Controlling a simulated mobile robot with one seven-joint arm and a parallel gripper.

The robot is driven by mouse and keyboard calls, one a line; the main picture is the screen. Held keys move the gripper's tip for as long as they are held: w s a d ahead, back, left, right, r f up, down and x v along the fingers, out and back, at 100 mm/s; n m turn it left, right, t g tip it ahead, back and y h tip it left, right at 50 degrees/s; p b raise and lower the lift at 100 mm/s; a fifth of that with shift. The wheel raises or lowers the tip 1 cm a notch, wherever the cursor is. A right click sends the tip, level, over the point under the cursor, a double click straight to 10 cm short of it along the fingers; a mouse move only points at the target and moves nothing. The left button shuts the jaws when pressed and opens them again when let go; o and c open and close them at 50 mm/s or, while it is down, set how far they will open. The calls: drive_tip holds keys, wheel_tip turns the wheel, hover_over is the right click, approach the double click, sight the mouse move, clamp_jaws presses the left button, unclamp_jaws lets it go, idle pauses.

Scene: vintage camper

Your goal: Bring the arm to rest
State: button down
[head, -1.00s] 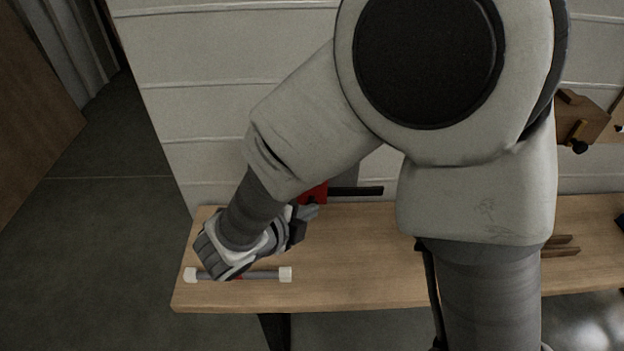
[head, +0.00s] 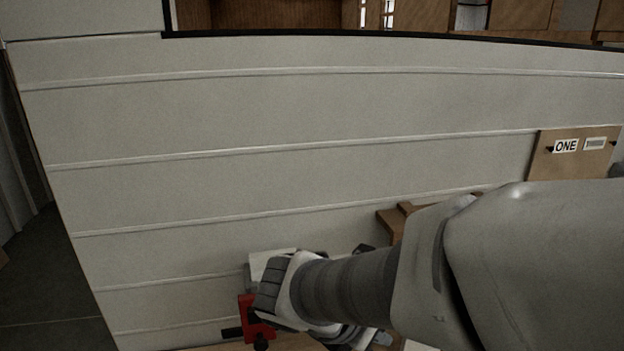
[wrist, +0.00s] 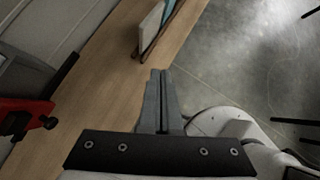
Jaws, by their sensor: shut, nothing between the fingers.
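My gripper shows in the wrist view (wrist: 161,78), its two grey fingers pressed together with nothing between them. The fingers point over the edge of a wooden bench (wrist: 92,80), with the grey floor to the right. In the head view my arm reaches in from the lower right, and its wrist end is low in the picture, in front of the pale panelled wall. The fingertips are not clear there.
A red tool with black parts (head: 252,316) is beside my wrist; it also shows at the left of the wrist view (wrist: 25,115). Upright white and teal panels (wrist: 155,28) stand on the bench. A wooden board (head: 572,158) labelled "ONE" is on the wall.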

drive_tip(key=s+d+r+m+y+p, duration=0.1)
drive_tip(key=s+d+r+m+y, duration=0.1)
drive_tip(key=m, duration=1.1)
drive_tip(key=s+d+r+m+t+y+p, duration=0.1)
drive_tip(key=s+r+m+y, duration=0.3)
drive_tip(key=m, duration=0.9)
wheel_tip(320, 180, up, 3)
drive_tip(key=shift+s+d+r+y, duration=0.1)
drive_tip(key=shift+s+d+y, duration=0.3)
drive_tip(key=shift+s, duration=0.45)
